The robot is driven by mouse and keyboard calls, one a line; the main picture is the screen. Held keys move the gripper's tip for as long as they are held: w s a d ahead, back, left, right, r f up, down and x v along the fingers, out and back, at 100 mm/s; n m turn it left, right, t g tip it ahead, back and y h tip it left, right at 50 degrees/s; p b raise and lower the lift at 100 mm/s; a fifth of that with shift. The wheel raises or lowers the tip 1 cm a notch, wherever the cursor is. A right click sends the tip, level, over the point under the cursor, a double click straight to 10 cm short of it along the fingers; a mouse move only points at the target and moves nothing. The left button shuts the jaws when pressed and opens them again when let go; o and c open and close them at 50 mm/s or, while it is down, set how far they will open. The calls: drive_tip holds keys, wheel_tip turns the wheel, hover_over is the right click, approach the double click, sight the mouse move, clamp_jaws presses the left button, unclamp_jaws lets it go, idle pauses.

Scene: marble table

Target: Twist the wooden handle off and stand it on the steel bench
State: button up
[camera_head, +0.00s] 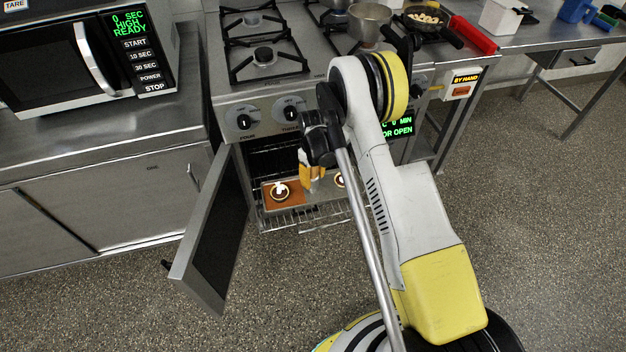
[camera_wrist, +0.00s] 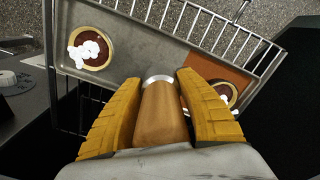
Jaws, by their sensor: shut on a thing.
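My gripper (camera_wrist: 158,82) has its two yellow ribbed fingers closed on both sides of a brown wooden handle (camera_wrist: 162,120). The handle has a silvery collar (camera_wrist: 158,78) at its far end, against the grey metal tray (camera_wrist: 140,52) in the picture. Whether the collar is joined to the tray cannot be told. In the head view my gripper (camera_head: 312,180) points down over the tray (camera_head: 317,193) in the open oven; the handle is not clear there. The steel bench (camera_head: 95,180) stands at the left.
Two tarts with white topping (camera_wrist: 90,48) sit on the tray, by a brown patch (camera_wrist: 215,72). A wire rack (camera_head: 295,220) lies beneath. The open oven door (camera_head: 215,235) stands at the left. A microwave (camera_head: 75,55) occupies the bench's back; its front top is clear.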

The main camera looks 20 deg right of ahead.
sight(312, 172)
drive_tip(key=shift+r+p, duration=0.5)
drive_tip(key=shift+r, duration=0.95)
drive_tip(key=shift+r+p, duration=0.45)
drive_tip(key=shift+r, duration=1.05)
